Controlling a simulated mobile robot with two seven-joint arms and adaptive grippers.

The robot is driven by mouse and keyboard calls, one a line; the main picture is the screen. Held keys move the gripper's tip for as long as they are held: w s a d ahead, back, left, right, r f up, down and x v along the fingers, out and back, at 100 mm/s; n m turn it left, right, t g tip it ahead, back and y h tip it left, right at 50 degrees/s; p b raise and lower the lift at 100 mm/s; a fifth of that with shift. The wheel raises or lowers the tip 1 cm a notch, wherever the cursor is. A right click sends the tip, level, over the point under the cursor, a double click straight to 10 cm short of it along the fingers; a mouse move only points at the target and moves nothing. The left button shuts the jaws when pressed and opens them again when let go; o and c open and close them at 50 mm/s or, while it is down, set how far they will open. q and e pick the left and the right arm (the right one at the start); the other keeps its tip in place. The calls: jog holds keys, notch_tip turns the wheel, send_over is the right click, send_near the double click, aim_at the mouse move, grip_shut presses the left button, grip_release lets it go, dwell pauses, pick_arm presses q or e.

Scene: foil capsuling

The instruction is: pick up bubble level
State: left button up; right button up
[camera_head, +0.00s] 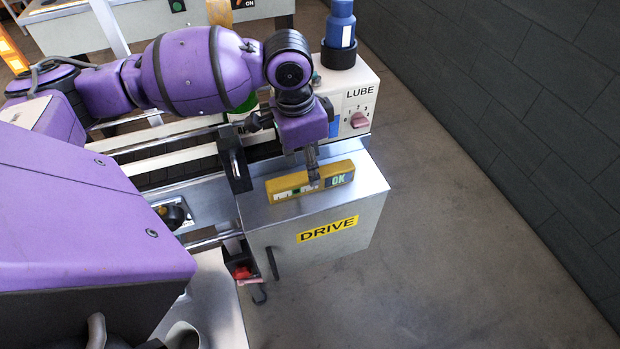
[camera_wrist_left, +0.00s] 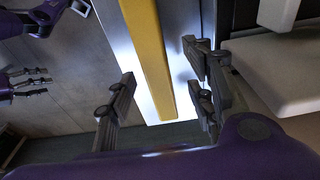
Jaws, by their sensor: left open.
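The bubble level (camera_head: 290,189) is a yellow bar with a pale marked face and a green "OK" label. In the left wrist view the level (camera_wrist_left: 151,55) runs between the two open fingers of my left gripper (camera_wrist_left: 160,100), with a gap on each side. Dark finger-like parts at the wrist view's left edge look like my right gripper (camera_wrist_left: 27,83); their opening is unclear.
A cream box marked LUBE (camera_head: 358,82) with a pink knob and a blue bottle (camera_head: 341,24) stands behind the level. A black bracket (camera_head: 235,163) rises just left of it. Open floor (camera_head: 440,220) lies to the right, bounded by a dark wall (camera_head: 510,80).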

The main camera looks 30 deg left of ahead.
pick_arm(q)
jog(key=f, duration=0.2)
jog(key=d+f, duration=0.1)
jog(key=f, duration=0.1)
jog(key=shift+f, duration=0.3)
grip_shut()
